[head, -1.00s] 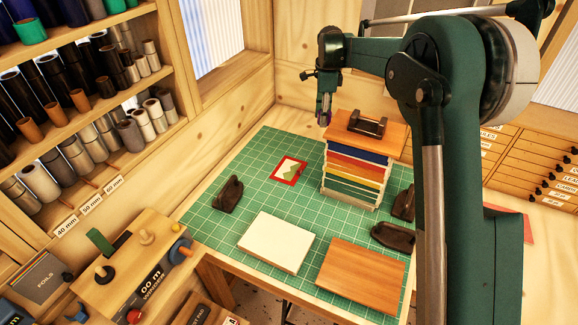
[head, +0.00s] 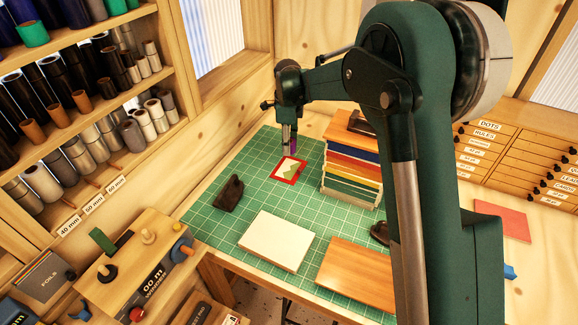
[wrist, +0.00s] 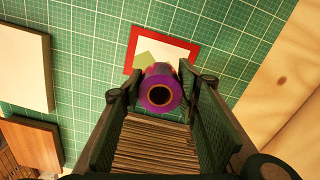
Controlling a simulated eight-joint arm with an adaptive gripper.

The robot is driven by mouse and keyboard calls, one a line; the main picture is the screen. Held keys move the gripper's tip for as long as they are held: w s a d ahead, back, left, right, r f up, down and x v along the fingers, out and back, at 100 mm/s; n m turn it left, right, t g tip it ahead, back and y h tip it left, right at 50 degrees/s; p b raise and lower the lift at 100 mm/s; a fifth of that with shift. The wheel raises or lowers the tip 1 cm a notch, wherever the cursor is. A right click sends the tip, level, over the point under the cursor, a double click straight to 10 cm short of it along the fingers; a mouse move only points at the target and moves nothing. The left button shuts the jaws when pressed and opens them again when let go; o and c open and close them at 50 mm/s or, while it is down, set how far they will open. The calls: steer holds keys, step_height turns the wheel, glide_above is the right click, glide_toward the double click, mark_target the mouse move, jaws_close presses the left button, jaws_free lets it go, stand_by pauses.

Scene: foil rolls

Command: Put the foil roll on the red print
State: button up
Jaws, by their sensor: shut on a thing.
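My gripper (head: 289,150) is shut on a purple foil roll (wrist: 160,93), seen end-on with a dark hollow core between the two fingers in the wrist view. In the head view the foil roll (head: 293,144) shows only as a small purple strip at the fingertips. The red print (head: 289,170), a red-framed picture with a green shape on white, lies flat on the green cutting mat. In the wrist view the red print (wrist: 161,50) is just beyond the roll, which overlaps its lower edge in the picture. The roll appears to be held above the mat.
A stack of coloured sheets with a wooden top (head: 352,165) stands close right of the print. A dark weight (head: 229,193) sits to its left. A white board (head: 275,241) and a wooden board (head: 360,272) lie nearer. The mat (head: 255,165) around the print is bare.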

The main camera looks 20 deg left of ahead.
glide_above(288, 169)
steer(key=shift+f, duration=3.15)
steer(key=shift+f+p, duration=0.3)
steer(key=shift+f, duration=1.55)
steer(key=shift+f, duration=0.15)
steer(key=o, duration=0.9)
steer(key=shift+o, duration=0.2)
steer(key=shift+r, duration=0.2)
step_height(288, 169, up, 12)
